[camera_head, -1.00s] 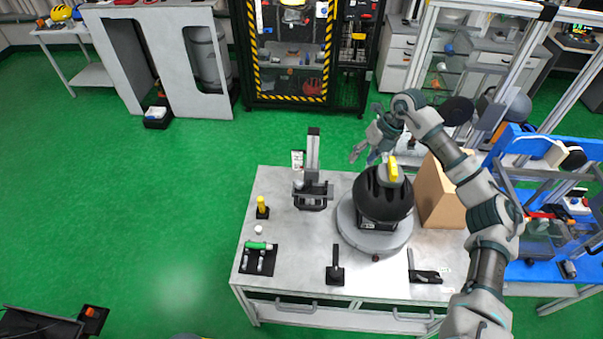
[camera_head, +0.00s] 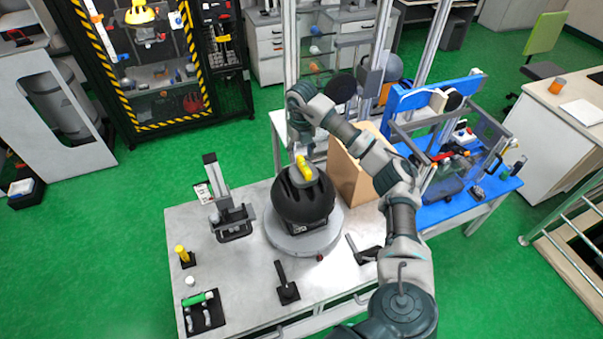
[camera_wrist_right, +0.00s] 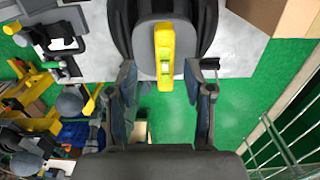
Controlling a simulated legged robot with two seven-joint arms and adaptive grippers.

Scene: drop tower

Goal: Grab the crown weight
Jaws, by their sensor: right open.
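A grey block with a yellow bar, which looks like the crown weight (camera_head: 304,168), sits on top of a black helmet (camera_head: 303,203). The helmet rests on a round grey turntable on the table. In the right wrist view, the gripper (camera_wrist_right: 165,92) is open, one finger on each side. The lower end of the weight's yellow bar (camera_wrist_right: 165,70) shows between the fingertips, with gaps on both sides. My left gripper is not in view.
A tan wedge-shaped box (camera_head: 352,180) stands just right of the helmet. A grey upright stand (camera_head: 224,200) is to its left. Black tools (camera_head: 285,284) lie near the table's front. A blue bench (camera_head: 440,207) stands at right.

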